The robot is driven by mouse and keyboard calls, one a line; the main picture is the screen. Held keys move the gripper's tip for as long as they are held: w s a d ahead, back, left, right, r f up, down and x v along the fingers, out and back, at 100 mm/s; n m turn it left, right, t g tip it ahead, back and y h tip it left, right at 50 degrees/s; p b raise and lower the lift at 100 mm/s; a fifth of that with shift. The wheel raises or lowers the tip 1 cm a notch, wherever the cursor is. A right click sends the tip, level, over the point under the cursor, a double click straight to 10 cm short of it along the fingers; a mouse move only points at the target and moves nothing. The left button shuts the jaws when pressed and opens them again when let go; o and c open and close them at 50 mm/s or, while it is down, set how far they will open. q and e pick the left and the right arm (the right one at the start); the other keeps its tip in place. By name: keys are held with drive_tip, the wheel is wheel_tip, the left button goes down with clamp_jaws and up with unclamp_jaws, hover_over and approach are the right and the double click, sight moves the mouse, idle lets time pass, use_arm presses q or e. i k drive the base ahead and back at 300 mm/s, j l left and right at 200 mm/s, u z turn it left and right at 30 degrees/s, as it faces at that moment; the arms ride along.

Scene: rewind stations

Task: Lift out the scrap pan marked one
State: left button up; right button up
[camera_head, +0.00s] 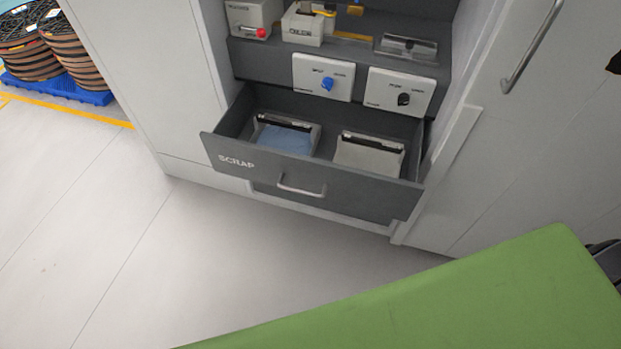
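A grey drawer marked SCRAP (322,189) stands pulled open low in the station. Two pans sit side by side in it. The left pan (313,141) holds something flat and light blue. The right pan (400,160) shows a pale grey-beige inside. Each has a dark strip along its back edge. I cannot read a number on either pan, so I cannot tell which is marked one.
Above the drawer are two white panels, one with a blue knob (327,84), one with a black knob (404,99). A green flat surface (480,300) fills the lower right. Reels (75,55) stand at upper left. Floor before the drawer is clear.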

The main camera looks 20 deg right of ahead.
sight(300, 137)
drive_tip(key=i+l+z, duration=0.15)
drive_tip(key=i+l, duration=0.3)
drive_tip(key=i, duration=0.15)
drive_tip(key=z, duration=4.85)
drive_tip(key=u, duration=1.6)
